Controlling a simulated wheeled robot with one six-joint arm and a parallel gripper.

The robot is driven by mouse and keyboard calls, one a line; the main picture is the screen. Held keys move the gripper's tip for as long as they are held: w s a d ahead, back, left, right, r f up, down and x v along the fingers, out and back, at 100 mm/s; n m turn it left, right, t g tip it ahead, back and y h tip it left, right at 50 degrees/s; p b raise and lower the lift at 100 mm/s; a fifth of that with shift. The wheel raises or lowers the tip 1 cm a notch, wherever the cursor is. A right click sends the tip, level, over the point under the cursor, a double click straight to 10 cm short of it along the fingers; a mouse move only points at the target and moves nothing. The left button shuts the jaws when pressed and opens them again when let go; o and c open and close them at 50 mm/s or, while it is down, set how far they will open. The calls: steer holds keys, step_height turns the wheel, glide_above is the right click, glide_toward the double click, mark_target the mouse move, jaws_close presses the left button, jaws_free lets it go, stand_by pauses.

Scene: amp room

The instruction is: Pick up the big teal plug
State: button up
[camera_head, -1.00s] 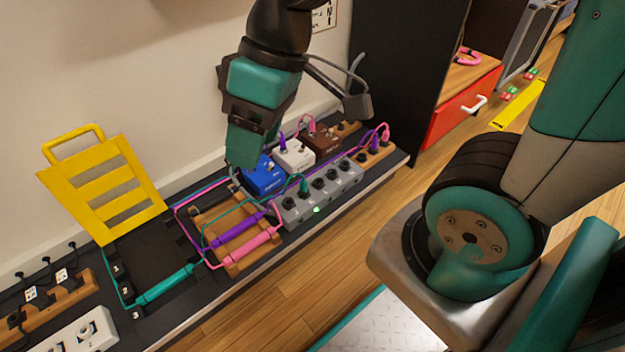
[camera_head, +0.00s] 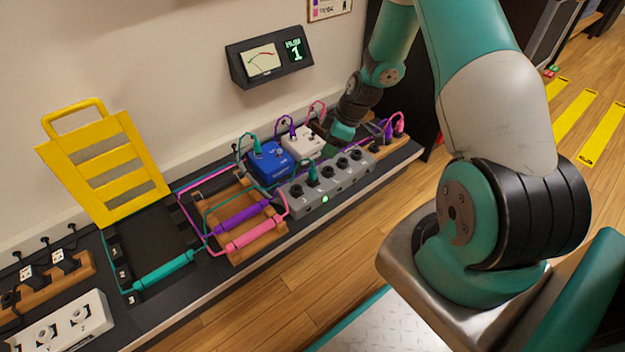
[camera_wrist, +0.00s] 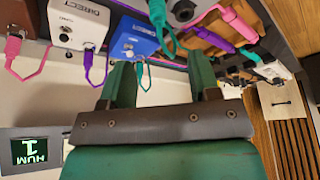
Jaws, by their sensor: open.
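The big teal plug (camera_head: 163,278) lies on the black board at the front left, beside the marks 2 and 3, with a teal cable. It also seems to show in the wrist view (camera_wrist: 250,55), at the right beyond the purple and pink plugs. My gripper (camera_wrist: 160,78) is open, with nothing between its fingers. In the head view my gripper (camera_head: 343,132) is far right of the big teal plug, by the white box, and its fingertips are partly hidden.
A wooden rack (camera_head: 238,258) holds the big purple plug (camera_head: 243,216) and big pink plug (camera_head: 256,236). A blue box (camera_head: 270,163), white box (camera_head: 303,143) and grey socket strip (camera_head: 328,190) stand right of it. A yellow slatted panel (camera_head: 105,165) stands behind the board.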

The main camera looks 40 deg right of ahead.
mark_target(313, 170)
steer(key=b+x, duration=0.3)
steer(key=x, duration=0.4)
steer(key=shift+a+f, duration=0.1)
steer(key=shift+f, duration=0.25)
steer(key=b+x, duration=0.4)
steer(key=x, duration=0.1)
steer(key=shift+f, duration=0.15)
steer(key=c, duration=1)
